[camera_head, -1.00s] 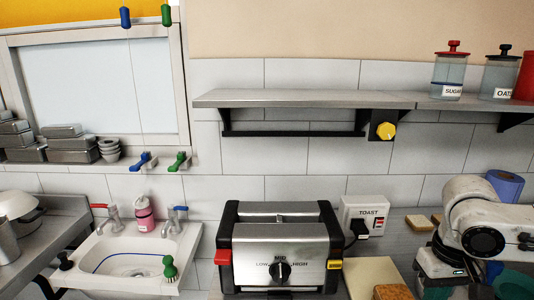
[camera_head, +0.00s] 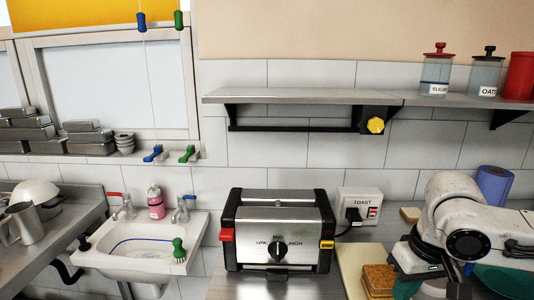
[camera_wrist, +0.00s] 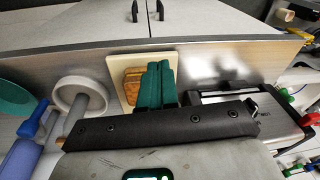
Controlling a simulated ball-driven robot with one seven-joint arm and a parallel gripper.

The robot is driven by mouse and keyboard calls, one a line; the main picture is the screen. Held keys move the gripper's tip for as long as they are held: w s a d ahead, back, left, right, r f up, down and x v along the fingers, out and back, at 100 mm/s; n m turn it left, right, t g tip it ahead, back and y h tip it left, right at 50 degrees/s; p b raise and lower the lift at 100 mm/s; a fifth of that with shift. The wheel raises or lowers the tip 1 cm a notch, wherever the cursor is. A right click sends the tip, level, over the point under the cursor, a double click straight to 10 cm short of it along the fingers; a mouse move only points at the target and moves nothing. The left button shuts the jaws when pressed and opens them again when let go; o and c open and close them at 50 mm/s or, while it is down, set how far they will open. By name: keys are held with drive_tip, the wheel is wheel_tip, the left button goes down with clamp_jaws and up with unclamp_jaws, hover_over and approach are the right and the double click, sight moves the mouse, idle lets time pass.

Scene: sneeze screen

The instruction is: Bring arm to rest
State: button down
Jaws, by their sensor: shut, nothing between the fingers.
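My arm is folded at the right of the head view, its white links bent over the counter. My gripper (camera_head: 406,288) shows only as a bit of teal at the lower edge there. In the wrist view its two teal fingers (camera_wrist: 157,80) lie side by side, shut and empty. They overlap a brown slice of toast (camera_wrist: 132,88) on a pale board (camera_wrist: 118,66); I cannot tell the height between them.
The toaster (camera_head: 278,225) stands left of my arm. The blue roll (camera_head: 494,184) stands behind it. A wall shelf (camera_head: 300,96) with jars (camera_head: 436,72) runs above. The sink (camera_head: 140,255) is at the left.

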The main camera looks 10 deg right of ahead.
drive_tip(key=w+a+r+n+t+y, duration=0.25)
drive_tip(key=w+a+r, duration=0.2)
drive_tip(key=a, duration=0.65)
drive_tip(key=w+a+r+n+t+y, duration=0.25)
drive_tip(key=w+a+t+y, duration=0.2)
drive_tip(key=a, duration=0.65)
drive_tip(key=s+d+f+m+g+h, duration=0.1)
drive_tip(key=s+f, duration=0.3)
drive_tip(key=f, duration=0.3)
drive_tip(key=s+d+f+m+g+h, duration=0.1)
drive_tip(key=s+d+f+m+h, duration=0.1)
drive_tip(key=s+f, duration=0.45)
drive_tip(key=s+d+f+m+h, duration=0.1)
drive_tip(key=s+f, duration=0.2)
drive_tip(key=f, duration=0.6)
drive_tip(key=s+d+f+g+h, duration=0.2)
drive_tip(key=s+d+f, duration=0.3)
drive_tip(key=s, duration=0.5)
drive_tip(key=s+d+f+g+h, duration=0.2)
drive_tip(key=s+d+f, duration=0.3)
drive_tip(key=s, duration=0.5)
drive_tip(key=shift+d+f+g, duration=0.25)
drive_tip(key=shift+g, duration=0.45)
